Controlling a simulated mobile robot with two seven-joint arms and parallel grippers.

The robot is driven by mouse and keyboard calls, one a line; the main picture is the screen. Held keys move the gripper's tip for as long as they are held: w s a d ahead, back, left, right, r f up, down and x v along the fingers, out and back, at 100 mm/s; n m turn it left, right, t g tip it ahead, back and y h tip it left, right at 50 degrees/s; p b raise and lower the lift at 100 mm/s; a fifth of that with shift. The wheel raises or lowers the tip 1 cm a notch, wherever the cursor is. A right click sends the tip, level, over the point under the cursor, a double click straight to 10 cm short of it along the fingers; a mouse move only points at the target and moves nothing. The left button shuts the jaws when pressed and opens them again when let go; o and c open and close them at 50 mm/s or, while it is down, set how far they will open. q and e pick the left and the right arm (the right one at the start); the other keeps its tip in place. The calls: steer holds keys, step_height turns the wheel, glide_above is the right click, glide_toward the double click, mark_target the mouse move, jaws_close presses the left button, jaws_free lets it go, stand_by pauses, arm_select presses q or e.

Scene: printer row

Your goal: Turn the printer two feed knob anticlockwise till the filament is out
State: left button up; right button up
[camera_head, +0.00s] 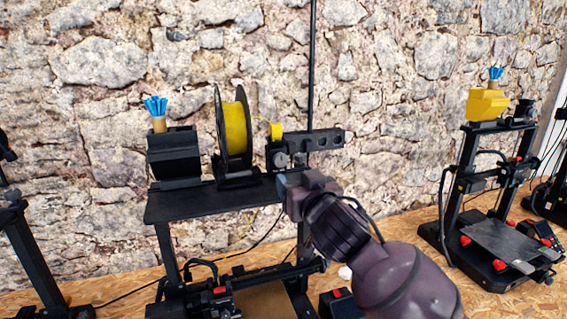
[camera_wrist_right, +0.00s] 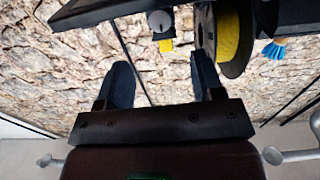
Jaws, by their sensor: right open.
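The black feed unit (camera_head: 318,141) stands on the printer's top shelf and has a round grey feed knob (camera_head: 281,160) on its front. The knob also shows in the wrist view (camera_wrist_right: 160,21). A yellow filament spool (camera_head: 235,128) stands left of the unit, and a small yellow piece (camera_head: 276,131) sits at the unit's upper left. My left gripper is out of view.
A black holder (camera_head: 174,155) with a cup of blue-tipped tools (camera_head: 156,112) stands left of the spool. The shelf edge (camera_head: 190,206) lies close to my right gripper. Another printer (camera_head: 490,190) stands to the right. A stone wall is behind.

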mark_target(282, 161)
steer(key=p+x, duration=0.1)
steer(key=x, duration=0.9)
steer(key=shift+p, duration=0.35)
steer(key=c, duration=0.9)
steer(key=shift+f+n, duration=0.1)
steer(key=shift+n, duration=2)
steer(key=shift+c, duration=0.2)
steer(key=o, duration=0.9)
steer(key=shift+o, duration=0.2)
steer(key=shift+s, duration=0.1)
steer(key=b+v, duration=0.2)
steer(key=v, duration=0.8)
steer(key=shift+s+d, duration=0.15)
steer(key=shift+s, duration=0.1)
